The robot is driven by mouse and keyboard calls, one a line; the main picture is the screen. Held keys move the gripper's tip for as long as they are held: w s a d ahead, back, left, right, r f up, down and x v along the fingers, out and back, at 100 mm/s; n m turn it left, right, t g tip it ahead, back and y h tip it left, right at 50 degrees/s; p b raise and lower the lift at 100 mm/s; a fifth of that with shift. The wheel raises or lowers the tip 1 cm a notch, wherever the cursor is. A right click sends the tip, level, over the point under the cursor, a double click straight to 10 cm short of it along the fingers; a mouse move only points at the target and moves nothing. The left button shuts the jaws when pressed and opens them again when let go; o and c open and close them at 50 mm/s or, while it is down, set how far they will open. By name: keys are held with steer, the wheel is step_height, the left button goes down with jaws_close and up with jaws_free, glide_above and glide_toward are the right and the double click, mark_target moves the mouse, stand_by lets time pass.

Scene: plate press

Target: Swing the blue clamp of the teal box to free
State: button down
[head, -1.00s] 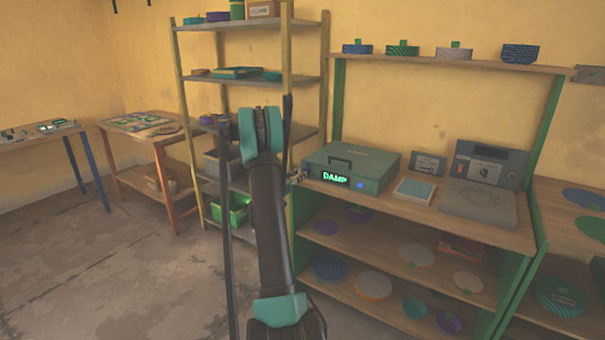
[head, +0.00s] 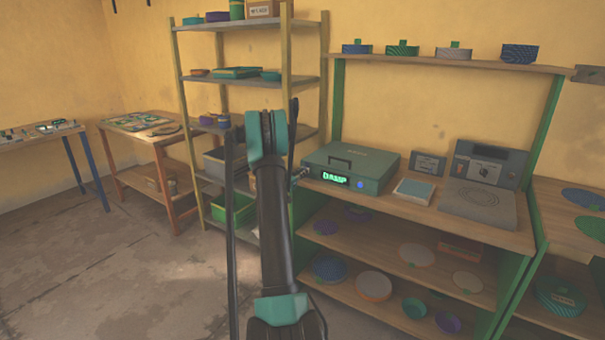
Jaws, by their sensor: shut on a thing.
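The teal box (head: 350,166) sits closed on the left of the workbench top, with a dark handle on its lid. Its front display (head: 335,178) glows green and reads "DAMP", and a small blue round spot (head: 360,184) shows to the right of it. My gripper (head: 301,173) shows only as a small dark piece at the box's left end; the rest is hidden behind my arm. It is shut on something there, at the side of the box. The blue clamp is not clearly visible; its angle cannot be told.
A light blue block (head: 414,191) and a grey machine with a round plate (head: 479,204) stand right of the box on the bench (head: 400,213). A tall shelf (head: 250,80) stands behind my arm. Open floor lies at the left.

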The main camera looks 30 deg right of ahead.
steer(key=shift+n, duration=0.4)
steer(key=shift+w+a+f+n, duration=0.1)
steer(key=shift+w+f+n, duration=0.1)
steer(key=shift+n, duration=2.65)
steer(key=shift+w+a+f+n, duration=0.15)
steer(key=shift+f+n, duration=0.1)
steer(key=shift+n, duration=2.65)
steer(key=shift+w+f+n, duration=0.15)
steer(key=shift+f+n, duration=0.05)
steer(key=shift+n, duration=2.65)
steer(key=c, duration=1.6)
jaws_free()
steer(key=shift+o, duration=0.2)
